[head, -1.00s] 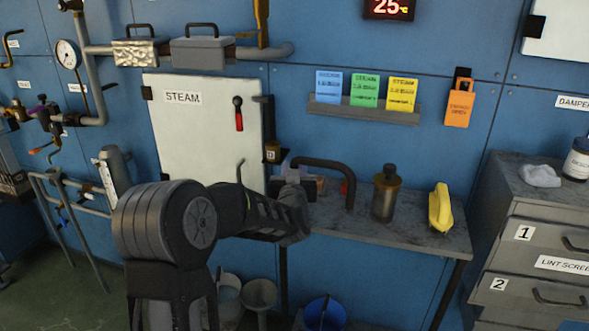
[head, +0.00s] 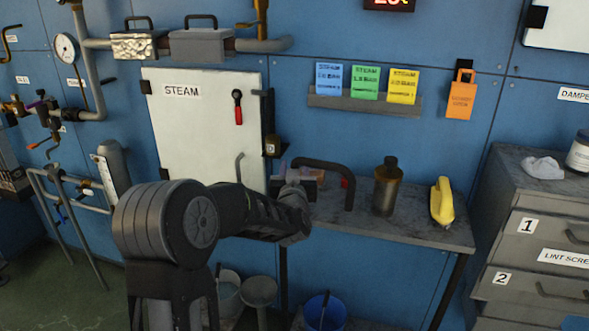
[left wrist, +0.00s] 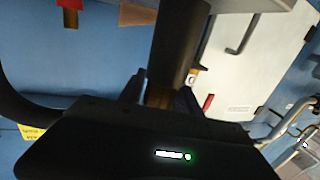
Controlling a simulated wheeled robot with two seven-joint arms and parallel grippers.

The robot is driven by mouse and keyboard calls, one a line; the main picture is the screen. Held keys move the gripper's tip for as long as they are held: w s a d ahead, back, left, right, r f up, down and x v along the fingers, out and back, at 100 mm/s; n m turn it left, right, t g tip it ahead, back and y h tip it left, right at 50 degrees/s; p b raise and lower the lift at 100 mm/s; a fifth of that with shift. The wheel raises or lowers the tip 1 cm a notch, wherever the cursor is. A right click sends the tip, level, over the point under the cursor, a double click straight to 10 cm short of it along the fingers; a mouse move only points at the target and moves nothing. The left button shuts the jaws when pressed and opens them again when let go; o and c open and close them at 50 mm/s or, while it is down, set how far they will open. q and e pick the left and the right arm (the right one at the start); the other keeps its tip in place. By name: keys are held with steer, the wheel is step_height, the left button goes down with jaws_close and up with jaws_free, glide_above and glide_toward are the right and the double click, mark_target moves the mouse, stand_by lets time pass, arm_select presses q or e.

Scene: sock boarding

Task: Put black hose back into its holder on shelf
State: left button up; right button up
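The black hose (head: 326,164) arches over the shelf (head: 410,226) in the head view. One end comes down beside the dark bottle, and the other runs to my left gripper (head: 292,182). In the left wrist view, the left fingers (left wrist: 160,92) sit on either side of a dark cylinder (left wrist: 178,45) with a brass-coloured end, and appear closed on it. A black curve of hose (left wrist: 15,105) passes at the left. The hose's holder cannot be made out clearly. My right gripper is not in view.
A dark bottle (head: 387,190) and a yellow object (head: 442,203) stand on the shelf to the right. The white steam cabinet (head: 205,130) is behind my arm. A blue bucket (head: 325,312) is below. Bare shelf top lies in front of the bottle.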

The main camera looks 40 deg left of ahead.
arm_select(q)
steer(key=shift+o, duration=1.4)
steer(key=v, duration=0.8)
steer(key=shift+w, duration=0.1)
